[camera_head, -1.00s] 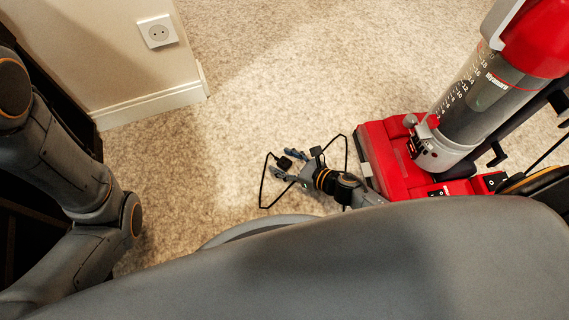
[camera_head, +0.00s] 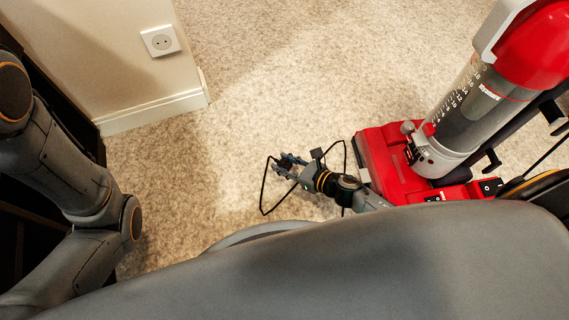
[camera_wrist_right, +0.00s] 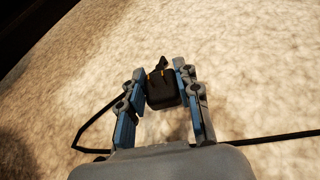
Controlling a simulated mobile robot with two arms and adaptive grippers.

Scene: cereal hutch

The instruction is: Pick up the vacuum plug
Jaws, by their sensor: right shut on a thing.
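The vacuum plug (camera_wrist_right: 161,88) is a small black block with prongs. In the right wrist view it sits between the two blue-padded fingers of my right gripper (camera_wrist_right: 160,90), which is shut on it. In the head view my right gripper (camera_head: 286,165) is small, over the carpet left of the vacuum, and the plug is hard to make out there. The black cord (camera_head: 264,188) loops beside the gripper. The red and grey upright vacuum (camera_head: 391,160) stands at the right. My left arm shows at the left edge, but its gripper is out of view.
A white wall outlet (camera_head: 161,41) is on the wall corner (camera_head: 125,60) at the upper left, above a white baseboard (camera_head: 152,112). Open carpet (camera_head: 270,80) lies between the wall and the vacuum. A dark structure stands along the left edge.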

